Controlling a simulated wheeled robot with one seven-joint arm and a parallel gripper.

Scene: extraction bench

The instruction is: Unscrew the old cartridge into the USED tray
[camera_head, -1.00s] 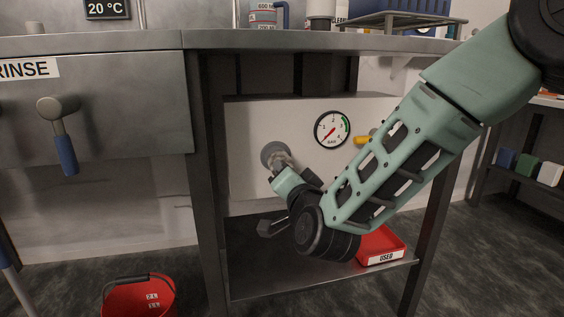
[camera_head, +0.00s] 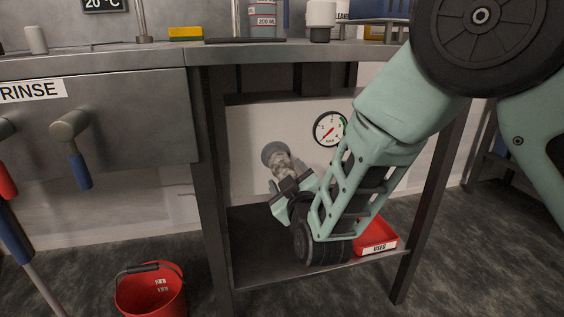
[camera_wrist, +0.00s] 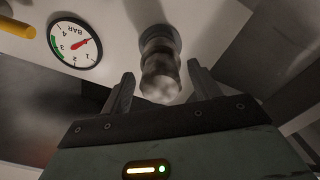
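The old cartridge (camera_head: 283,167) is a greyish, cloudy cylinder sticking out of a round dark socket (camera_head: 272,152) on the white panel under the bench. In the wrist view the cartridge (camera_wrist: 161,77) hangs from the panel, its free end appearing between my fingers. My gripper (camera_head: 289,184) is just below and in front of it; in the wrist view my gripper (camera_wrist: 160,76) is open, with a gap on both sides of the cartridge. How deep it sits between the fingers is unclear. The red USED tray (camera_head: 378,249) is on the lower shelf, partly behind my arm.
A pressure gauge (camera_head: 329,129) is on the panel right of the cartridge. A yellow handle (camera_wrist: 14,27) shows beside the gauge in the wrist view. Bench legs (camera_head: 211,200) frame the space. A red bucket (camera_head: 150,292) stands on the floor at left. The lower shelf's left part (camera_head: 255,262) is clear.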

